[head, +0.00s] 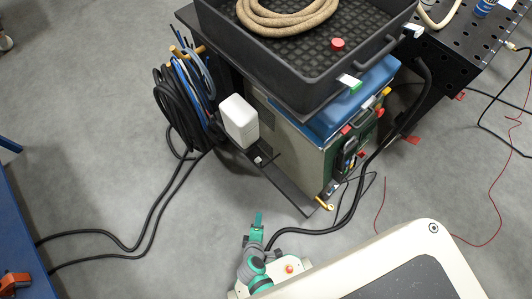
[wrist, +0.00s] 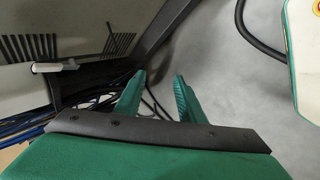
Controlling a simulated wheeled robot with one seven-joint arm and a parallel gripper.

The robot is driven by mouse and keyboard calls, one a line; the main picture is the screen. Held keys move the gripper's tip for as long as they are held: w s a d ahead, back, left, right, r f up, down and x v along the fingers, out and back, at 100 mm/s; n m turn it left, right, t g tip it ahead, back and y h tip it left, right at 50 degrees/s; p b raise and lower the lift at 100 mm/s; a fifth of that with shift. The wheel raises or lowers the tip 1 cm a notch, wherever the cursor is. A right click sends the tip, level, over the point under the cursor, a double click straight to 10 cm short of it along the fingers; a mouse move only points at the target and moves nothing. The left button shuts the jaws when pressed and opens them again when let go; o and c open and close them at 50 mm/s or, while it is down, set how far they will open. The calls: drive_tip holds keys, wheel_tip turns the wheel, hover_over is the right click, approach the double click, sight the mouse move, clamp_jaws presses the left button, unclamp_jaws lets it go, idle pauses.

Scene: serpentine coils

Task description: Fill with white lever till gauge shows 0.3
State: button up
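My gripper (head: 258,220) is green and points up the picture, low in the middle of the head view, over the floor in front of the machine cart. In the wrist view my gripper (wrist: 158,90) shows two green fingers apart, with nothing between them. A short white bar (wrist: 53,66) sticks out beside a slotted grey panel at the left, apart from the fingers; I cannot tell whether it is the white lever. No gauge can be made out or read in either view.
The machine cart (head: 298,160) carries a black tray (head: 340,65) with a coiled hose (head: 285,15). A white canister (head: 239,121) stands on its left side. Black cables (head: 150,225) cross the floor at left. A black hose (head: 350,212) curves near my gripper. Floor at lower left is mostly clear.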

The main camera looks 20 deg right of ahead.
drive_tip(key=w+d+f+n+h, duration=0.3)
drive_tip(key=w, duration=0.2)
drive_tip(key=n+g+h, duration=0.1)
drive_tip(key=n+h, duration=0.3)
drive_tip(key=h, duration=0.6)
approach(259, 159)
wheel_tip(259, 159, down, 2)
drive_tip(key=w+d, duration=0.2)
drive_tip(key=d, duration=0.1)
drive_tip(key=x, duration=1)
drive_tip(key=shift+d+r, duration=0.15)
drive_tip(key=shift+d, duration=0.25)
drive_tip(key=shift+s, duration=0.1)
clamp_jaws()
